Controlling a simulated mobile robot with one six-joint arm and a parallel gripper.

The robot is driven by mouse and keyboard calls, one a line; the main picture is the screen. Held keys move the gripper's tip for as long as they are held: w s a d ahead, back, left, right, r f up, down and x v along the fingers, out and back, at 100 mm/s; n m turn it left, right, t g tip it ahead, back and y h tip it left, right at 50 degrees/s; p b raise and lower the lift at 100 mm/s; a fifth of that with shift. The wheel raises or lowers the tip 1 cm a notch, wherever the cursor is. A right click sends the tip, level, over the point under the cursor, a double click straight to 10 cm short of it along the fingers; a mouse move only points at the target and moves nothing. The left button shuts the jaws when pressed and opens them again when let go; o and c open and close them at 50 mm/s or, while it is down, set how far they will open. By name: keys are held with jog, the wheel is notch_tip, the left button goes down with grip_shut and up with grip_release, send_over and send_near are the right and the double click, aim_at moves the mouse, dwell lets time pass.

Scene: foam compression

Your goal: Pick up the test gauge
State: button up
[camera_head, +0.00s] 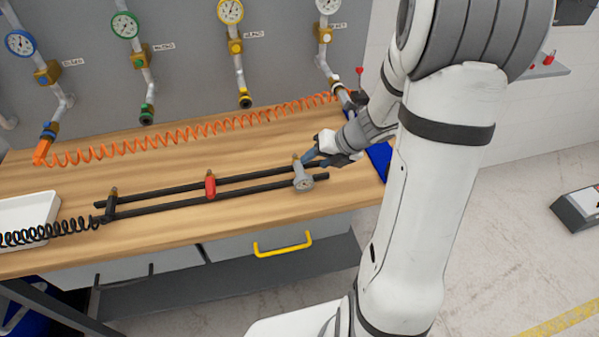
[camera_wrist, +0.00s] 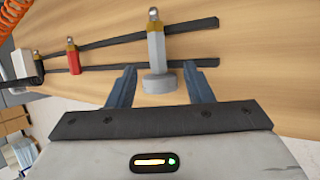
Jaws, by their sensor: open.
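The test gauge looks to be the grey fitting with a round head and a brass end (camera_head: 303,181), resting on two black rails on the wooden bench. In the wrist view the gauge (camera_wrist: 157,52) points away from me, its round grey head nearest. My gripper (camera_head: 320,160) is open at the right end of the rails, close to the gauge. In the wrist view my gripper (camera_wrist: 160,74) has one blue-grey finger on each side of the round head, with gaps showing. Whether a finger touches it is unclear.
A red fitting (camera_head: 210,186) and a black fitting (camera_head: 111,204) sit further left on the rails (camera_head: 255,189). An orange coiled hose (camera_head: 190,134) crosses the bench behind. A white tray (camera_head: 28,213) is at left. Pipes with gauges line the back panel.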

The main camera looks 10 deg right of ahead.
aim_at(302, 167)
jog(key=x, duration=0.6)
jog(key=shift+w+a, duration=0.2)
jog(key=shift+a, duration=0.05)
jog(key=shift+c, duration=0.4)
jog(key=shift+r, duration=0.1)
grip_shut()
